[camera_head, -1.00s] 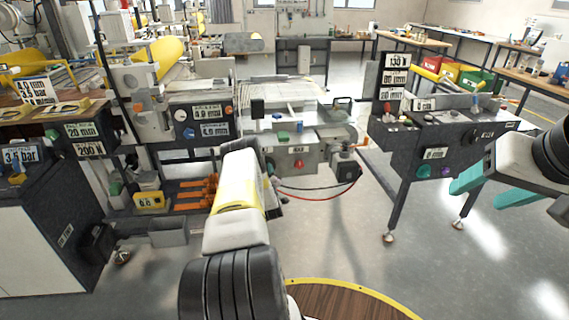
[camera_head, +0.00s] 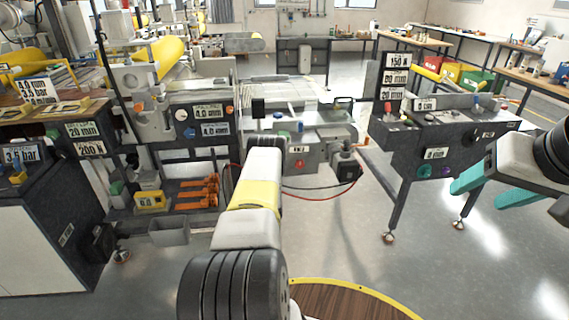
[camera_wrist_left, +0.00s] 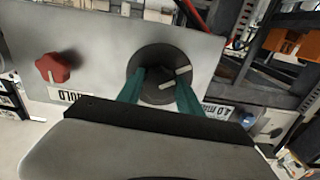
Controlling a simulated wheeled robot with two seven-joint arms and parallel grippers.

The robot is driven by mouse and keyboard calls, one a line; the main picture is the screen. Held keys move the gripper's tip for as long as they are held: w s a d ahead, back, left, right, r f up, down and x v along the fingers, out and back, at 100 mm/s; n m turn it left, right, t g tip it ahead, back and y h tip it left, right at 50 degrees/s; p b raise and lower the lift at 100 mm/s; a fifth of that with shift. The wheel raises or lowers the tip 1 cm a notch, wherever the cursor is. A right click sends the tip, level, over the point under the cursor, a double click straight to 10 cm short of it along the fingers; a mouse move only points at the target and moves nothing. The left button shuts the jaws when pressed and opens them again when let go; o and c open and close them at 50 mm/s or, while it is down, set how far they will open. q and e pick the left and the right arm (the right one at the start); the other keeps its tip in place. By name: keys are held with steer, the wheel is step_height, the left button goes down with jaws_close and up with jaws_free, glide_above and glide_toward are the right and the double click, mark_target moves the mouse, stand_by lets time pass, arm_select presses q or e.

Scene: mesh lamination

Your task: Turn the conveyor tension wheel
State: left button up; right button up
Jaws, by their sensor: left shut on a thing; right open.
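In the left wrist view a dark round wheel (camera_wrist_left: 150,60) with a raised hub and a pale mark sits on a light grey panel (camera_wrist_left: 100,40). My left gripper (camera_wrist_left: 161,86) has its two teal fingers on either side of the hub and is shut on it. In the head view my left arm reaches to the front of the grey machine (camera_head: 318,135) and hides the wheel and the fingers. My right gripper (camera_head: 490,188) is open and empty at the right, in front of the dark control stand (camera_head: 440,140).
A red knob (camera_wrist_left: 53,68) is left of the wheel in the wrist view; it also shows in the head view (camera_head: 299,163). A motor with red and black cables (camera_head: 345,172) hangs at the machine's right. Orange tools (camera_head: 197,193) lie on a low shelf. The floor between is clear.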

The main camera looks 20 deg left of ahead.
arm_select(q)
steer(key=shift+d+f+m, duration=0.1)
steer(key=shift+f+m, duration=0.1)
steer(key=shift+m, duration=0.2)
steer(key=o, duration=1.4)
steer(key=shift+r, duration=0.1)
steer(key=v, duration=0.7)
steer(key=shift+s+d, duration=0.2)
steer(key=shift+s, duration=0.15)
